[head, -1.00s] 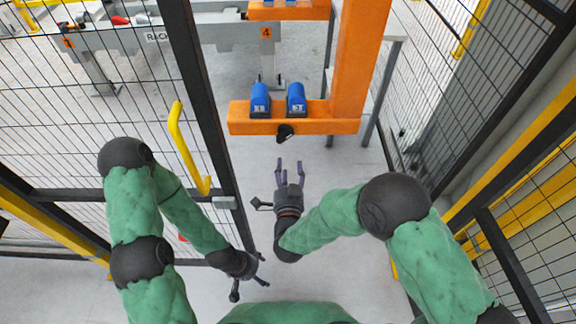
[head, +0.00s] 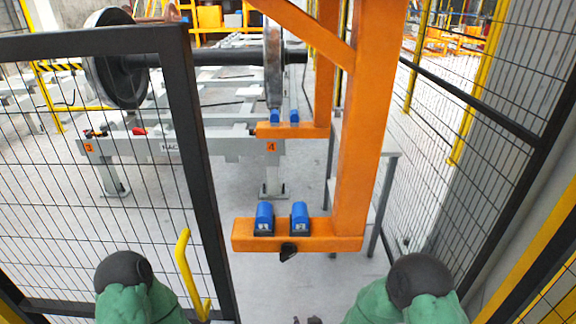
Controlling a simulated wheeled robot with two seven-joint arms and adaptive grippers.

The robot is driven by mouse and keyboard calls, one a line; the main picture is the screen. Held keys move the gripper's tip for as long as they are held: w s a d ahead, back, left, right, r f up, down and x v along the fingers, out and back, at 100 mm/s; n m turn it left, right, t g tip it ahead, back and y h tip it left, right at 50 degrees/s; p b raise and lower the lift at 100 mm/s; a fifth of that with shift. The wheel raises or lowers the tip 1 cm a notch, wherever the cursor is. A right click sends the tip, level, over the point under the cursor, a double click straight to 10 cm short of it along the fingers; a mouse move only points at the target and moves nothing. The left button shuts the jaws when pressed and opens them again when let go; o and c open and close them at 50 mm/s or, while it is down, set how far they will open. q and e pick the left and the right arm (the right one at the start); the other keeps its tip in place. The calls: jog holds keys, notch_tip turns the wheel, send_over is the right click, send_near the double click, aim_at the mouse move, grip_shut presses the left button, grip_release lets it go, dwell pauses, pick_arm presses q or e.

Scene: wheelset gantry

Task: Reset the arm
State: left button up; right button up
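My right gripper (head: 307,320) shows only its fingertips at the bottom edge of the head view. The tips stand apart with a gap between them, and nothing shows between them. My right arm (head: 418,285) comes in at the lower right, with its dark joint and green sleeve in view. My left arm (head: 125,285) shows at the lower left with a dark joint. My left gripper is out of view below the picture.
An orange gantry frame (head: 367,130) stands ahead, its lower beam carrying two blue blocks (head: 264,217). A mesh gate (head: 95,170) with a yellow handle (head: 185,262) is at left. Mesh fencing (head: 455,150) bounds the right. A wheelset (head: 117,58) rests on grey racks behind.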

jog(key=s+d+f+n+g+y+p, duration=0.1)
jog(key=s+f+g, duration=0.3)
jog(key=s, duration=0.5)
jog(key=s+d+f+n+g+y+p, duration=0.1)
jog(key=s+d+f+n+g, duration=0.1)
jog(key=s, duration=0.8)
notch_tip(320, 180, down, 2)
jog(key=d+g, duration=0.1)
jog(key=g, duration=0.2)
jog(key=shift+f, duration=0.2)
